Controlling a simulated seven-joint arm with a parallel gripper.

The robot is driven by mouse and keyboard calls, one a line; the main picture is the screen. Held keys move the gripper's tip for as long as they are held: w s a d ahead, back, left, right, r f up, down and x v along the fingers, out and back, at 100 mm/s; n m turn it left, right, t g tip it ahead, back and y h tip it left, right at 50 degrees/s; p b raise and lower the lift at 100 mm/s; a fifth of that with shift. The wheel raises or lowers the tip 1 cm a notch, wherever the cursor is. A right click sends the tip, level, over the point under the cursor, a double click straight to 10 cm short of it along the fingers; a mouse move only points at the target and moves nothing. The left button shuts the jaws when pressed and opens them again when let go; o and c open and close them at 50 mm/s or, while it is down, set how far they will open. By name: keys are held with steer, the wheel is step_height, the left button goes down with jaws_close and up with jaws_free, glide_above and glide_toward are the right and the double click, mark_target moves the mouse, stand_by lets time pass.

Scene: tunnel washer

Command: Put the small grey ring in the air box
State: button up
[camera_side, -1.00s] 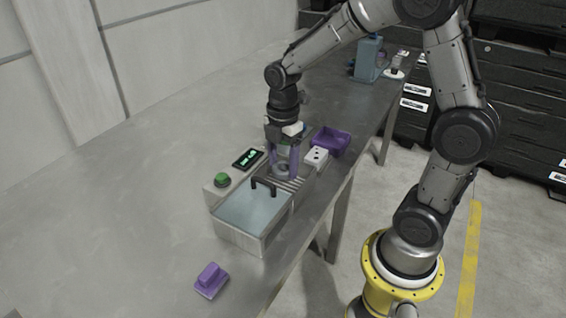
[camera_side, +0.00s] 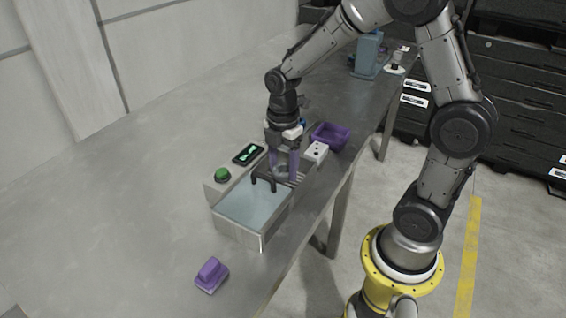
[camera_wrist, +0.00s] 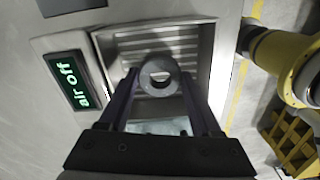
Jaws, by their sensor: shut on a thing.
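The small grey ring (camera_wrist: 159,76) is held between the purple fingertips of my gripper (camera_wrist: 158,80) in the wrist view. It also shows, small, between the fingers in the side view (camera_side: 281,171). My gripper points down over the washer, near the black handle (camera_side: 263,182). The air box is the slatted metal compartment (camera_wrist: 180,40) beside the "air off" display (camera_wrist: 72,80). In the wrist view the ring overlaps its slats. I cannot tell the ring's height above them. The fingers hide part of the compartment.
A water-filled tank (camera_side: 250,208) adjoins the compartment. A green button (camera_side: 222,174) and the display (camera_side: 248,154) line the washer's left side. A white block with dark holes (camera_side: 316,152) and a purple tray (camera_side: 331,136) stand behind. A purple block (camera_side: 211,275) lies in front. The table's left is clear.

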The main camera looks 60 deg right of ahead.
steer(key=shift+f, duration=0.25)
stand_by(0.4)
steer(key=shift+f, duration=0.35)
steer(key=shift+f, duration=0.45)
stand_by(0.4)
steer(key=o, duration=1.4)
steer(key=shift+r, duration=0.1)
step_height(320, 180, up, 7)
steer(key=shift+r, duration=0.2)
